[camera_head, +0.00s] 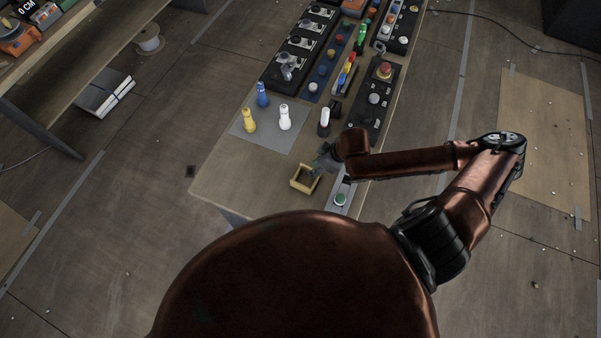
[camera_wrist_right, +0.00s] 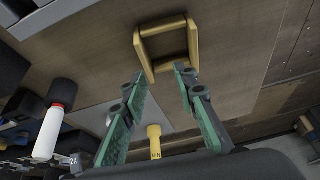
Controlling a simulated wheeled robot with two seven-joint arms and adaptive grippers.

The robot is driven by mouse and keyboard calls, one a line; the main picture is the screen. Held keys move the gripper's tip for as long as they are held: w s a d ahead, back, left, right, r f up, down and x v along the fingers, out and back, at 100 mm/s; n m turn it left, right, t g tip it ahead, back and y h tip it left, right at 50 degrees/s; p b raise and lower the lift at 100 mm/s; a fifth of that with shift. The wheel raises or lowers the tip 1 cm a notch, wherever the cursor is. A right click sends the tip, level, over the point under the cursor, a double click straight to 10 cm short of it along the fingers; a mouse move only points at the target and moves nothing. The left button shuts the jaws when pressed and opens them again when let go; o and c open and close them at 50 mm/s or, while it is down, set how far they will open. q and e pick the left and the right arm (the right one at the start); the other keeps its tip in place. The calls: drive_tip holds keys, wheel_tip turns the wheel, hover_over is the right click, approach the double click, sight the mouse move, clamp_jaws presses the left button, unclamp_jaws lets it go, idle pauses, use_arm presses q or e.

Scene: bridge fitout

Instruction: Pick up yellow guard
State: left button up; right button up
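The yellow guard (camera_head: 302,188), a small open square frame, lies on the near end of the workbench (camera_head: 235,185). My right gripper (camera_head: 324,162) is just behind and to the right of it in the head view, partly hidden by my own wrist. In the right wrist view the guard (camera_wrist_right: 193,42) shows ahead of the green-padded fingertips of my right gripper (camera_wrist_right: 160,77). The fingers are apart with nothing held between them. Whether a fingertip touches the guard I cannot tell. My left gripper is in neither view.
Yellow (camera_head: 249,121), blue (camera_head: 262,95) and white (camera_head: 285,118) peg-shaped pieces stand on a grey mat (camera_head: 271,141). A green-button strip (camera_head: 341,199) lies right of the guard. Control panels fill the bench's far part.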

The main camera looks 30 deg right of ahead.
sight(311, 168)
drive_tip(key=w+f, duration=0.1)
drive_tip(key=f, duration=0.1)
drive_tip(key=shift+w+d+f, duration=0.35)
drive_tip(key=shift+d+f, duration=0.05)
drive_tip(key=x, duration=0.4)
drive_tip(key=shift+w+d+f, duration=0.15)
drive_tip(key=shift+w, duration=0.15)
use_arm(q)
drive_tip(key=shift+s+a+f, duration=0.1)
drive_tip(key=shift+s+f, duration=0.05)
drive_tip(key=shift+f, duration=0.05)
use_arm(e)
drive_tip(key=shift+f, duration=0.15)
drive_tip(key=shift+c, duration=0.3)
clamp_jaws()
